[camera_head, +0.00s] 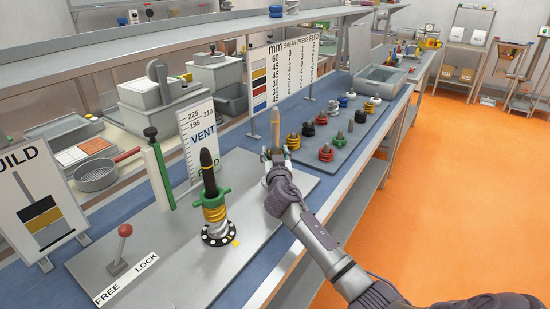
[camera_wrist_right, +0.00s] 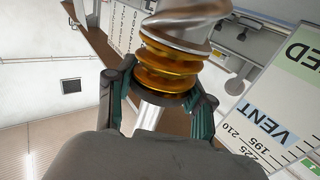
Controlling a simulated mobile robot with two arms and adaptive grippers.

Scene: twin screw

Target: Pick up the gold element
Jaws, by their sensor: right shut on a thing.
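My right gripper (camera_head: 275,157) is around the lower part of an upright, tan-tipped shaft (camera_head: 275,128) in the head view. In the right wrist view, its fingers (camera_wrist_right: 160,95) are shut on the gold element (camera_wrist_right: 168,68), at its dark end ring. The gold element's ribbed body lies against a twisted silver piece (camera_wrist_right: 188,22), and a bare silver rod (camera_wrist_right: 150,112) shows on its other side. In the head view my gripper hides most of this. My left gripper is not in view.
A black-tipped stack (camera_head: 213,207) with a green collar and gold rings stands left of my gripper. A VENT sign (camera_head: 197,140) and a red-knobbed lever (camera_head: 121,240) are farther left. A tray (camera_head: 345,160) with several ringed pegs lies to the right.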

